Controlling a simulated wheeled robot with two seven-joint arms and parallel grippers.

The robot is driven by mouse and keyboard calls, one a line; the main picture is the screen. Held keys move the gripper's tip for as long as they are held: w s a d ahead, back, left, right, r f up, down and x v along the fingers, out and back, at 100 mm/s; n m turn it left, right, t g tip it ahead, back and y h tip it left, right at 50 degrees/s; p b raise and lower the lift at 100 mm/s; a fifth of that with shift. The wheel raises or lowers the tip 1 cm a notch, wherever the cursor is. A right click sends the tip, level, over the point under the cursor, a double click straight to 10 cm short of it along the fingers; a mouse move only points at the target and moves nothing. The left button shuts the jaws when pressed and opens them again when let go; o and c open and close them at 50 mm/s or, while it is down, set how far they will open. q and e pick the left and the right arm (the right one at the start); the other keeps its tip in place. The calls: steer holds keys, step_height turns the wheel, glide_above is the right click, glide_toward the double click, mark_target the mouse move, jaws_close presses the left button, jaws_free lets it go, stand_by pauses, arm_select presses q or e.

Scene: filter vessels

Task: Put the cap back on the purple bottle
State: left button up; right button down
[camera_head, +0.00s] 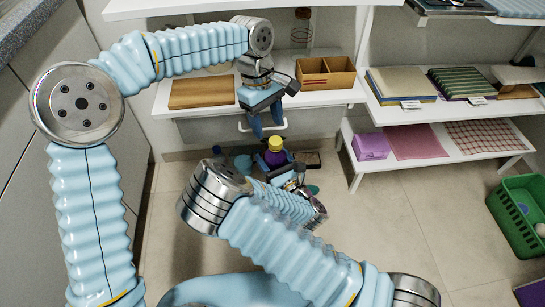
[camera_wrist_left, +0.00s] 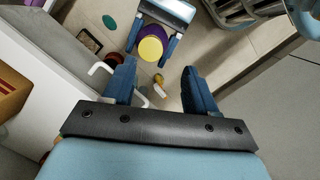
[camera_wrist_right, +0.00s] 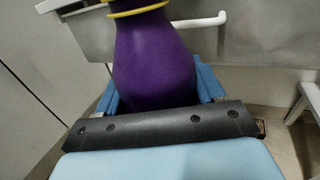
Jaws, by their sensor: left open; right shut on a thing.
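The purple bottle (camera_head: 274,158) is upright, with a round yellow top (camera_head: 274,143). It fills much of the right wrist view (camera_wrist_right: 153,62), where a yellow ring circles its neck. The yellow top also shows in the left wrist view (camera_wrist_left: 151,48); I cannot tell whether it is the cap seated on the bottle. My right gripper (camera_head: 274,164) is shut on the bottle's body. My left gripper (camera_head: 267,128) is open and empty, fingers pointing down, above and close to the bottle. In the left wrist view the yellow top lies beyond its fingertips (camera_wrist_left: 158,72).
A white shelf unit with a drawer handle (camera_head: 253,124) stands behind the grippers. A wooden board (camera_head: 205,92) and a brown divided box (camera_head: 326,72) are on it. Small items, including a teal disc (camera_wrist_left: 88,40), lie on the floor. A green basket (camera_head: 520,215) stands at right.

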mark_target(276, 140)
arm_select(q)
steer(key=shift+s+d+r+n+t+y, duration=0.1)
steer(key=shift+d+r+n+t+y, duration=0.6)
steer(key=shift+d+r+n, duration=0.3)
steer(key=shift+d, duration=0.1)
steer(key=shift+f, duration=0.15)
steer(key=shift+f, duration=3.9)
steer(key=shift+c, duration=0.5)
